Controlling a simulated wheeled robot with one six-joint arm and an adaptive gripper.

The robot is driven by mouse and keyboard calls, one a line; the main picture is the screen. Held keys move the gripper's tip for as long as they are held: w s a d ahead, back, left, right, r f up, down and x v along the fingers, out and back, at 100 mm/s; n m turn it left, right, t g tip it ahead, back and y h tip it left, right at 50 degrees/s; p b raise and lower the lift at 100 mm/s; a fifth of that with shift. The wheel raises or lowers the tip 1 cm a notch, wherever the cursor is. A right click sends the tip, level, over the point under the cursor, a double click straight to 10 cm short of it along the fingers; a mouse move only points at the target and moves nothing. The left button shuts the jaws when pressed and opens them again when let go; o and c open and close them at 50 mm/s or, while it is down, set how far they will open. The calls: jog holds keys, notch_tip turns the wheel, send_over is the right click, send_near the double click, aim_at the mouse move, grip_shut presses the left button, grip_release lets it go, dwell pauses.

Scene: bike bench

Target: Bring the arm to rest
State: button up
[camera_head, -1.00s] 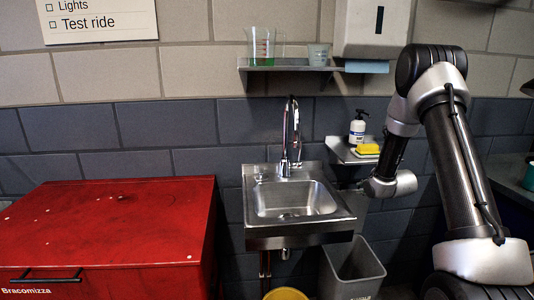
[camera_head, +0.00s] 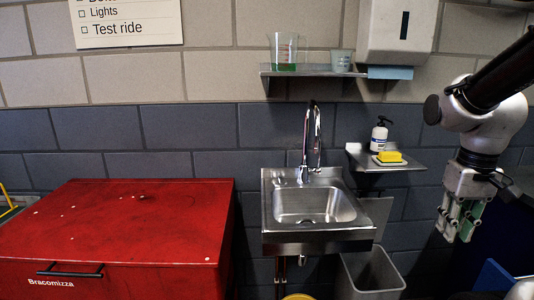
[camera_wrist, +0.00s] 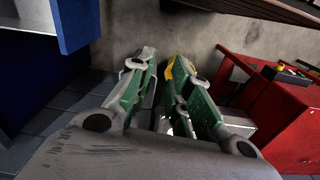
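My gripper (camera_head: 458,228) hangs at the right side of the head view, pointing down, in front of the wall and right of the sink. Its green-padded fingers also show in the wrist view (camera_wrist: 162,62). There is a gap between them and I see nothing held. My arm comes in from the upper right, bent above the gripper. The gripper is apart from the sink and the soap shelf.
A steel sink (camera_head: 268,225) is on the wall beside a red cabinet (camera_head: 120,235). A small shelf (camera_head: 408,162) holds a soap bottle (camera_head: 379,134) and yellow sponge (camera_head: 390,156). A grey bin (camera_head: 370,280) stands below. A blue panel (camera_wrist: 85,22) is left in the wrist view.

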jog(key=s+a+r+n+t, duration=0.1)
jog(key=s+a+r+t, duration=0.1)
jog(key=s+r+t, duration=0.2)
notch_tip(320, 180, up, 3)
jog(key=shift+a+r, duration=0.2)
jog(key=shift+a, duration=0.1)
dwell(1.1)
